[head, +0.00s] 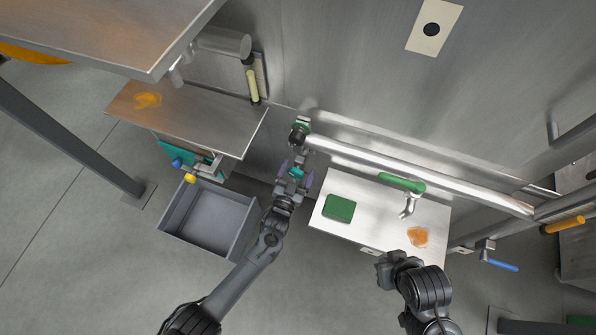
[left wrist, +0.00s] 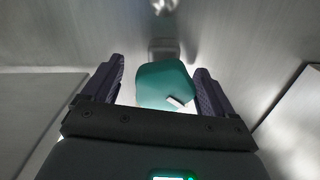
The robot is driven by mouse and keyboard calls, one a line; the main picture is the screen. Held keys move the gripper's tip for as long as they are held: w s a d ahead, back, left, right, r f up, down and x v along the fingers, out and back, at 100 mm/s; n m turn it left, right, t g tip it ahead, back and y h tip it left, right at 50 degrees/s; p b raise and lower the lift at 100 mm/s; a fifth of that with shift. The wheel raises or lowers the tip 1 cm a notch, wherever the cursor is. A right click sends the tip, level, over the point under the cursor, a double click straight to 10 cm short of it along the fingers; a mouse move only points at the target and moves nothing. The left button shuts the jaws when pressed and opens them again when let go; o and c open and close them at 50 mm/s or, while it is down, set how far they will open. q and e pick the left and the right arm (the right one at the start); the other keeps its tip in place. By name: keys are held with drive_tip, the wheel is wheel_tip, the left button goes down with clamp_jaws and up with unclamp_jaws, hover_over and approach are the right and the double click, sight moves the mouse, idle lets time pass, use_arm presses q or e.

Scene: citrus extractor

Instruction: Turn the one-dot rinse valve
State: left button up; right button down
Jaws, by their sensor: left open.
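A teal valve knob (left wrist: 165,85) with a short white mark shows in the left wrist view, between the two fingers of my left gripper (left wrist: 160,88). Clear gaps show on both sides, so the gripper is open around or just before it. In the head view a small teal patch (head: 296,172) shows between the purple fingers of my left gripper (head: 296,176). A plate with one black dot (head: 432,29) is on the steel wall at the upper right. I cannot tell which valve it marks. My right gripper (head: 389,268) is low at the right, its jaws unclear.
A white counter (head: 345,183) bears a green block (head: 339,208), a green-handled fitting (head: 402,184) and an orange stain. A grey open bin (head: 207,222) stands left of my left arm. A steel pipe (head: 420,176) runs along the wall.

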use_arm(q)
drive_tip(key=shift+w+d, duration=0.1)
drive_tip(key=shift+w, duration=0.2)
drive_tip(key=shift+w+a, duration=0.15)
drive_tip(key=shift+a, duration=0.15)
drive_tip(key=shift+d, duration=0.15)
drive_tip(key=c, duration=1.1)
drive_tip(key=shift+o, duration=0.2)
drive_tip(key=n, duration=0.5)
drive_tip(key=shift+n, duration=0.4)
drive_tip(key=o, duration=1.1)
drive_tip(key=shift+c, duration=0.2)
